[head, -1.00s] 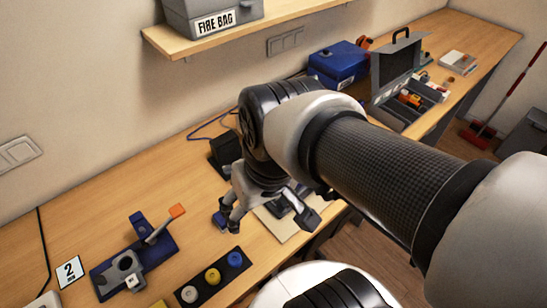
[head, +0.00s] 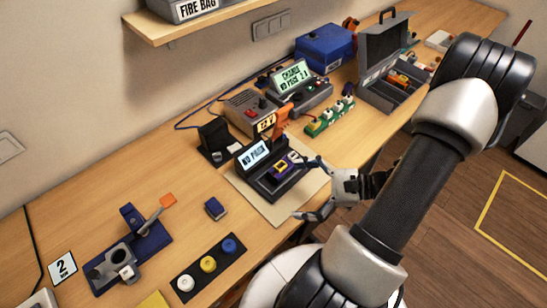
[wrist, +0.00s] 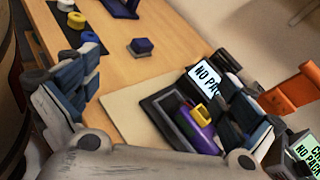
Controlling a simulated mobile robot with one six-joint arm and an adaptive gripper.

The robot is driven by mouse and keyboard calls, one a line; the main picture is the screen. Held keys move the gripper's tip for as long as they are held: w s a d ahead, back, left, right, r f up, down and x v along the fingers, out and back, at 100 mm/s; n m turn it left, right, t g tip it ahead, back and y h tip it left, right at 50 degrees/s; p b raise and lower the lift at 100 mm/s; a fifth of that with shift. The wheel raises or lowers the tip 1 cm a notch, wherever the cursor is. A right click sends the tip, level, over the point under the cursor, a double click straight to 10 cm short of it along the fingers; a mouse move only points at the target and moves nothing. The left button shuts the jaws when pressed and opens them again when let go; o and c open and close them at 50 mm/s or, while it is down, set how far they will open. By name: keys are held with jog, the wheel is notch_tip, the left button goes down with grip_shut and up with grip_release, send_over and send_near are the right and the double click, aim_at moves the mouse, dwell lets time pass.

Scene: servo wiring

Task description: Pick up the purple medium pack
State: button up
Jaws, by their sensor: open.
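A purple thing with a yellow piece (head: 281,168) sits in the dark tester (head: 268,188), whose screen reads "NO PACK"; I take it for the purple pack but cannot be sure. In the wrist view its purple body (wrist: 198,132) shows between my fingers, nearer the right one. My gripper (head: 312,189) is open and empty, on the right side of the tester, one finger close to the purple thing. The wrist view shows its spread fingers (wrist: 160,98). Contact cannot be told.
A small dark blue block (head: 215,209) lies on the bare desk left of the tester. A grey box with an orange part (head: 251,112) and a charger (head: 300,92) stand behind it. A green rack (head: 330,117) is to the right. A button strip (head: 208,265) lies at front left.

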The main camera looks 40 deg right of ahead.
aim_at(287, 164)
jog(key=s+d+f+m+t+h, duration=0.5)
jog(key=d+f+m+t+h, duration=0.25)
jog(key=m, duration=0.25)
jog(key=shift+m+g+h, duration=0.3)
jog(key=shift+g+h, duration=0.05)
jog(key=shift+h, duration=0.1)
jog(key=w+b, duration=0.1)
jog(key=w, duration=0.4)
jog(key=w+a+b, duration=0.1)
jog(key=w, duration=0.5)
jog(key=w+r+b, duration=0.1)
jog(key=w, duration=0.5)
jog(key=shift+w+a, duration=0.15)
jog(key=shift+c, duration=0.6)
